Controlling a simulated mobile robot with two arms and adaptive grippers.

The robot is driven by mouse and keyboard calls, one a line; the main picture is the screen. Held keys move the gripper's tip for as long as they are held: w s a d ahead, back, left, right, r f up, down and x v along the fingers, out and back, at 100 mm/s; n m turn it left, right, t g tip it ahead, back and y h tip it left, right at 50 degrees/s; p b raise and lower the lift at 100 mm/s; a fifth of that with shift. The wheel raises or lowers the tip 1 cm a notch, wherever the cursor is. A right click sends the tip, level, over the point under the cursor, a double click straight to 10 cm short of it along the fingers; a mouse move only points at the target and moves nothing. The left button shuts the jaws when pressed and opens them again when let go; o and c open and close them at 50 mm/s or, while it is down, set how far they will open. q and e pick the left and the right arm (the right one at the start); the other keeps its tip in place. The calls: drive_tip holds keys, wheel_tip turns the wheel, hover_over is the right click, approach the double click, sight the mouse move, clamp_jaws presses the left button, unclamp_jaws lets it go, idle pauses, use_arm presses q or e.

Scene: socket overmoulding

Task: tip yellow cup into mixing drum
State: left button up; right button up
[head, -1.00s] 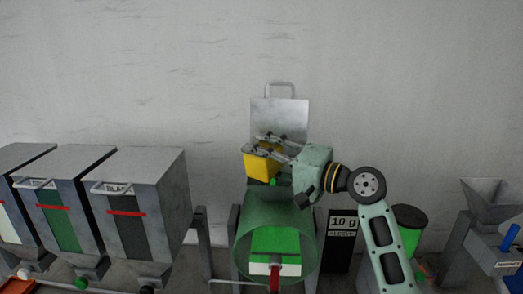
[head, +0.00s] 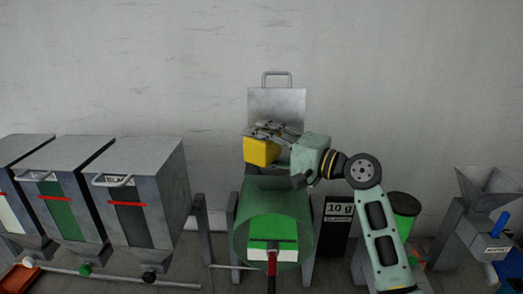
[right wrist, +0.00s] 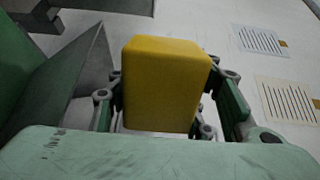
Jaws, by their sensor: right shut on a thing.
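The yellow cup (head: 262,151) is held above the back of the mixing drum (head: 245,195). My right gripper (head: 272,134) is shut on the cup, with its fingers on either side of it. In the right wrist view the cup (right wrist: 165,85) sits between the fingers with a closed yellow face towards the camera; its opening is hidden. The mixing drum is a green see-through cylinder on grey legs, with its grey lid (head: 277,104) raised behind it. A green and white block with a red handle shows at its front. My left gripper is not in view.
Several grey hoppers (head: 150,165) with red lines stand at the left. A black box marked 10 g (head: 339,220) and a green bin with a black rim (head: 404,210) stand right of the drum. A grey funnel machine (head: 485,190) is at the far right.

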drive_tip(key=shift+s+a+f+n+b, duration=0.15)
drive_tip(key=shift+f+n+b, duration=0.25)
drive_tip(key=shift+n+b, duration=0.4)
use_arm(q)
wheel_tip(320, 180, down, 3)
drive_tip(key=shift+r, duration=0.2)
use_arm(e)
drive_tip(key=shift+r, duration=0.2)
drive_tip(key=n+b, duration=0.1)
drive_tip(key=s+f+n+b, duration=0.1)
drive_tip(key=b, duration=0.1)
drive_tip(key=shift+a, duration=0.2)
drive_tip(key=shift+s+a+n, duration=0.1)
drive_tip(key=shift+s+n, duration=0.1)
drive_tip(key=shift+n, duration=0.5)
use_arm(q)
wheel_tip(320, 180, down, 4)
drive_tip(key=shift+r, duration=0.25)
use_arm(e)
drive_tip(key=shift+r, duration=0.15)
